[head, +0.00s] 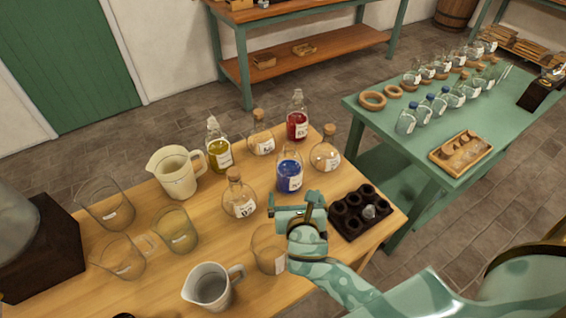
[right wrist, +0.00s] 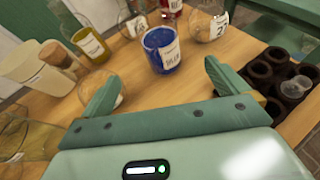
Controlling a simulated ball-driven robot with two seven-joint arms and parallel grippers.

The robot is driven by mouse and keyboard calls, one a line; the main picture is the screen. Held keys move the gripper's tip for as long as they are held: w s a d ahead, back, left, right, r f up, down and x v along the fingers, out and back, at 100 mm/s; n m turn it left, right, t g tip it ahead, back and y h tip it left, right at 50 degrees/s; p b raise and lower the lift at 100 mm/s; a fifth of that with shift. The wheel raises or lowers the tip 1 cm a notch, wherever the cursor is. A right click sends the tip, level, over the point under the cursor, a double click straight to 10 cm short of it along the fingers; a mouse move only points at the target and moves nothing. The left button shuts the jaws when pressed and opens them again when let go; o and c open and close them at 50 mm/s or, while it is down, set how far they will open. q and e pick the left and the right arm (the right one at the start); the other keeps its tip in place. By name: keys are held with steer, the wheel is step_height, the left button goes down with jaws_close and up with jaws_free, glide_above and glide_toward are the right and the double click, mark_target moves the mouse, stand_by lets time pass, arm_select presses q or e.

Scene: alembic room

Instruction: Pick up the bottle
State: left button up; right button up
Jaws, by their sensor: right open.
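Several bottles stand upright on the wooden table, so which one the task means I cannot tell. A blue-filled bottle (head: 289,174) with a white label is nearest my right gripper (head: 299,200). That gripper is open and empty, just in front of the blue bottle. In the right wrist view the blue bottle (right wrist: 161,50) stands ahead, between and beyond the open fingers (right wrist: 163,78). A red bottle (head: 297,124) and a yellow bottle (head: 218,152) stand farther back. Corked clear flasks (head: 239,203) stand around them. My left gripper is out of view.
A dark rack with round holes (head: 347,229) sits right of my gripper. A glass beaker (head: 268,252), a grey jug (head: 208,285) and a cream pitcher (head: 174,176) stand on the table. A green table (head: 400,120) with more bottles stands to the right.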

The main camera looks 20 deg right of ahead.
mark_target(291, 177)
steer(key=b+x, duration=0.2)
steer(key=x, duration=0.8)
steer(key=shift+w+b, duration=0.15)
steer(key=shift+b, duration=0.25)
steer(key=shift+w+d+f, duration=0.15)
steer(key=shift+w+f, duration=0.05)
steer(key=shift+w, duration=0.25)
steer(key=b+x, duration=0.2)
steer(key=x, duration=0.3)
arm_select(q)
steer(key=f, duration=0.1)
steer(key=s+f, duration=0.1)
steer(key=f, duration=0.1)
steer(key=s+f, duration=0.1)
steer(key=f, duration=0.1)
arm_select(e)
steer(key=shift+r, duration=0.1)
steer(key=shift+c, duration=0.3)
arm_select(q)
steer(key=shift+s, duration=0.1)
arm_select(e)
steer(key=c, duration=1.6)
